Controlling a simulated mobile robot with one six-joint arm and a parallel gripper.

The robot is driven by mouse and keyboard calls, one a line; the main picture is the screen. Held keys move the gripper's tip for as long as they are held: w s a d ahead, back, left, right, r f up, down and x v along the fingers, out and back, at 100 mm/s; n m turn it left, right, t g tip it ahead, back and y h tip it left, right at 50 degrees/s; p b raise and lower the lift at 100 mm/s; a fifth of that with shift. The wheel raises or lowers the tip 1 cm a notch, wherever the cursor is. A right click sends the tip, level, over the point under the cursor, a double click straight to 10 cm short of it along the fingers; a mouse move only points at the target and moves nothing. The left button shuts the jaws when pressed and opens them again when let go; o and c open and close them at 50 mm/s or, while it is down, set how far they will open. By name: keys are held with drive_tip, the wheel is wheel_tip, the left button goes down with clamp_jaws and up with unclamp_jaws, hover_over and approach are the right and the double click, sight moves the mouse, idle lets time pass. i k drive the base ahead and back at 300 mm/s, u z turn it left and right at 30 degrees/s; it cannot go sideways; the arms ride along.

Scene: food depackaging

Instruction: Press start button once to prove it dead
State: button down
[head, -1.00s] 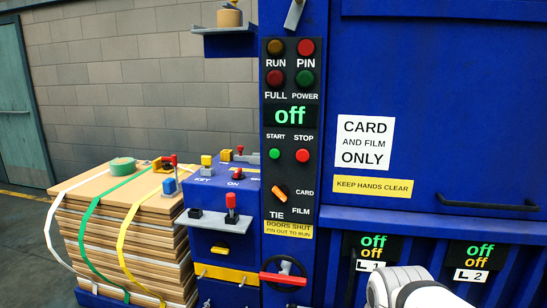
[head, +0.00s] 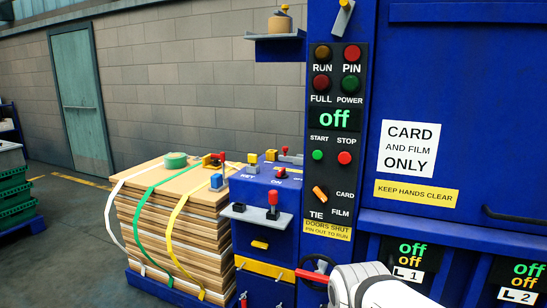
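The green start button (head: 318,155) sits on the left of the black control panel (head: 334,95), under the label START. The red stop button (head: 345,158) is beside it on the right. The display (head: 334,118) above them reads "off" in green. The RUN (head: 322,52), PIN, FULL and POWER (head: 351,83) lamps look dark or dull. A white part of my arm shows at the bottom, below the panel and well away from the start button. My gripper is not visible in the head view.
A blue cabinet (head: 262,215) with a key switch, levers and a red-handled wheel stands left of the panel. A strapped cardboard stack (head: 165,235) is farther left. Two small displays reading "off" (head: 412,248) are at lower right. Open floor lies at far left.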

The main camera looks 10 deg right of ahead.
sight(317, 155)
drive_tip(key=u, duration=0.1)
drive_tip(key=i, duration=1)
drive_tip(key=u, duration=0.05)
